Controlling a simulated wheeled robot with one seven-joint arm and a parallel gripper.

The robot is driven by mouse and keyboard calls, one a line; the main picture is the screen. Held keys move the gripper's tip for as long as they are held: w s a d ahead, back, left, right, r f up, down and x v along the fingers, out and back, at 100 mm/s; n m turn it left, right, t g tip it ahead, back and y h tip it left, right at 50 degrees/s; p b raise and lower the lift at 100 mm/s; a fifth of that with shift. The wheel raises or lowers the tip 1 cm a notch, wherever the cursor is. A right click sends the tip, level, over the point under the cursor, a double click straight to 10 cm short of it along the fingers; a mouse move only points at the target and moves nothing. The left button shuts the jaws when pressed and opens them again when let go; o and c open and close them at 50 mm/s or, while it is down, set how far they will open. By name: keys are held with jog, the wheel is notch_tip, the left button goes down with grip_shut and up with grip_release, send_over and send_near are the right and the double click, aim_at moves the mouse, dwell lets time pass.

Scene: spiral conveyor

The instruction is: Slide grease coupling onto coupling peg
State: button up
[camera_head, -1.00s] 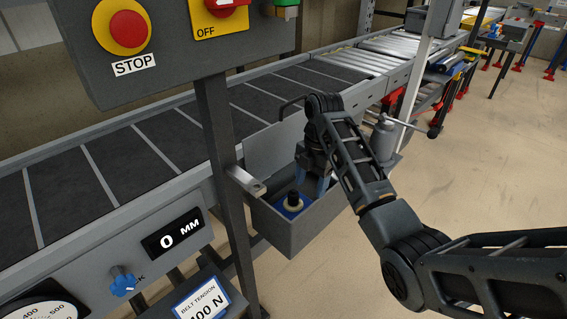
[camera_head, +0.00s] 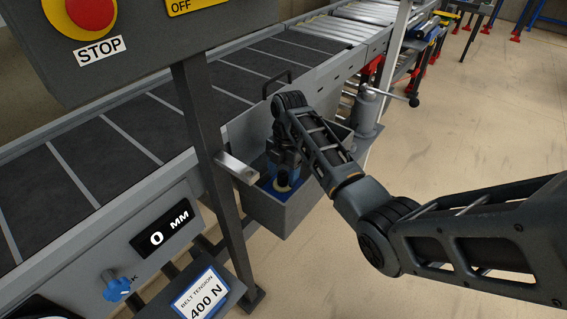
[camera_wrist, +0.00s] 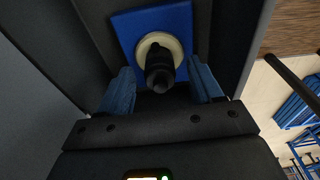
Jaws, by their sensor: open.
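A black cylindrical piece (camera_wrist: 159,68) stands on a cream round flange (camera_wrist: 150,44) over a blue pad (camera_wrist: 180,22) in the wrist view. I take the black piece to be the grease coupling, but cannot be sure. It stands inside a grey open box (camera_head: 277,216) beside the conveyor. My gripper (camera_head: 283,166) reaches down into this box. In the wrist view my gripper (camera_wrist: 163,88) has its blue fingers apart, one to each side of the black piece, with gaps between. I cannot tell their height against it. I cannot identify the coupling peg with certainty.
The conveyor (camera_head: 150,115) runs behind.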

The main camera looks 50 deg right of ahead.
jog(key=shift+f, duration=0.2)
grip_shut()
dwell(0.9)
